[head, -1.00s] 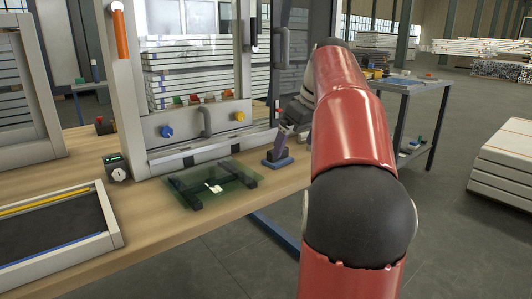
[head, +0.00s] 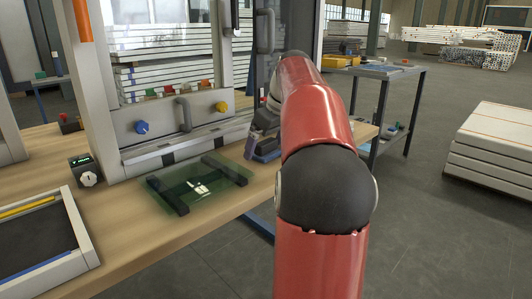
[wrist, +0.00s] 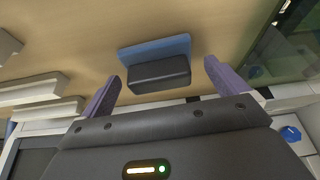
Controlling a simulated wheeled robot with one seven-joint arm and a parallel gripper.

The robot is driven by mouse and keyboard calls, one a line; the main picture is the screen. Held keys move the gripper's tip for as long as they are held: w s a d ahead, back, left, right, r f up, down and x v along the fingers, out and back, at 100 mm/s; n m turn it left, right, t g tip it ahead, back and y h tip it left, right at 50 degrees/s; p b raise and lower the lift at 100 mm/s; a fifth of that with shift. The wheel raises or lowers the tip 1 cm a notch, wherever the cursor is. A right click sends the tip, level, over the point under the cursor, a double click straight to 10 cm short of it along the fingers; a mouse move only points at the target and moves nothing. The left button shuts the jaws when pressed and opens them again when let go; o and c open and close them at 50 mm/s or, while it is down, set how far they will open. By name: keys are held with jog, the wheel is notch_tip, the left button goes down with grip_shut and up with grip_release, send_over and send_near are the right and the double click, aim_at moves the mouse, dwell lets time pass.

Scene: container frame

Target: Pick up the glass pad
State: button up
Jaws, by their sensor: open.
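A blue pad with a dark block on top (wrist: 158,68) lies on the wooden table, between and ahead of my fingertips in the wrist view. I take it for the glass pad. Its blue edge also shows in the head view (head: 266,156), partly hidden by my gripper. My gripper (wrist: 160,82) is open, with two purple fingers, one on either side of the block. Nothing is held. I cannot tell the exact gap to the block. In the head view my gripper (head: 252,146) is just above the pad, partly hidden by my arm.
A green glass sheet (head: 215,202) rests on two black bars left of the pad. Behind it stands a pale frame with a blue knob (head: 142,127) and a yellow knob (head: 222,106). A dark tray (head: 35,230) lies front left. Bare tabletop (head: 130,225) separates them.

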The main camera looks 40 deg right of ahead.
jog(key=shift+w+f, duration=0.1)
jog(key=shift+f, duration=0.1)
jog(key=c, duration=1.1)
jog(key=shift+r, duration=0.1)
jog(key=shift+c, duration=0.2)
